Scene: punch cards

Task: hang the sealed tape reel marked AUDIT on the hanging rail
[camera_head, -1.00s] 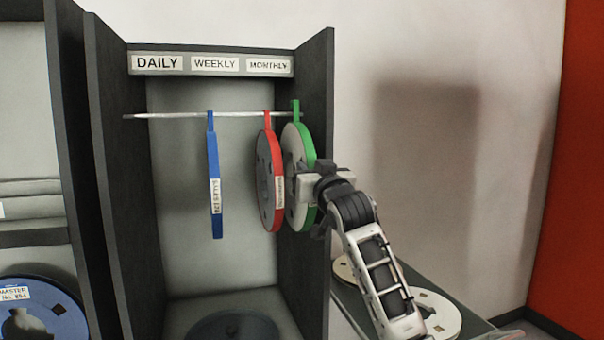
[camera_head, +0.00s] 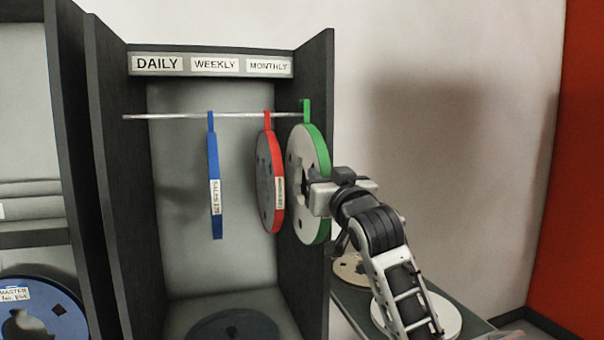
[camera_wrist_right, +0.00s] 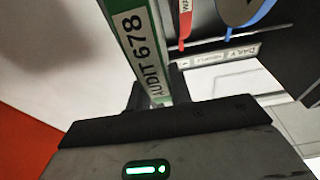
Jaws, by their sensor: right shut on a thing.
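The green-rimmed AUDIT reel (camera_head: 303,160) stands upright at the right end of the hanging rail (camera_head: 235,115), its green hook tab at rail height. I cannot tell whether the hook rests on the rail or is apart from it. In the right wrist view its edge label (camera_wrist_right: 140,55) reads AUDIT 678. My right gripper (camera_head: 316,190) is shut on the reel's right edge; in the wrist view the gripper (camera_wrist_right: 160,95) is seen at the label's lower end. My left gripper is not in view.
A red reel (camera_head: 265,180) hangs just left of the green one, and a blue reel (camera_head: 213,200) hangs further left. The cabinet's right wall (camera_head: 318,90) is close to the green reel. A sign (camera_head: 212,64) reads DAILY, WEEKLY, MONTHLY. Reels lie on a low shelf (camera_head: 465,322) at right.

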